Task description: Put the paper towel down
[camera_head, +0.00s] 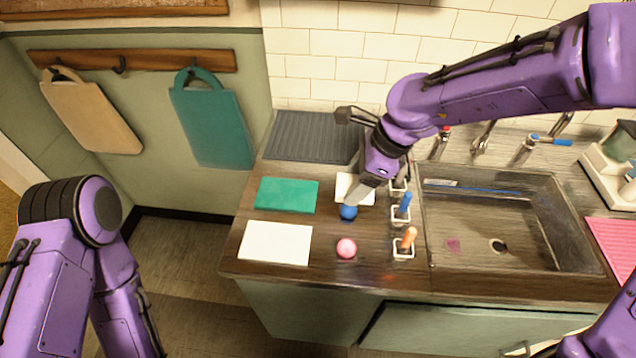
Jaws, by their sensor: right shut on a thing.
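A small white sheet, which I take for the paper towel (343,184), shows around the fingers of my right gripper (353,200) over the counter. The gripper points down and is shut on it, though the fingers hide the grip itself. Whether the sheet touches the counter I cannot tell. A blue ball (348,213) is right at the fingertips, its top partly covered by them. A larger white sheet (275,243) and a green cloth (287,195) lie flat to the left. My left gripper is out of view.
A pink ball (346,248) sits near the counter's front. White holders with an orange-handled brush (409,237) and a blue-handled one (405,204) stand beside the sink (480,225). A ridged grey mat (312,137) lies at the back. Bare counter (315,268) shows in front.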

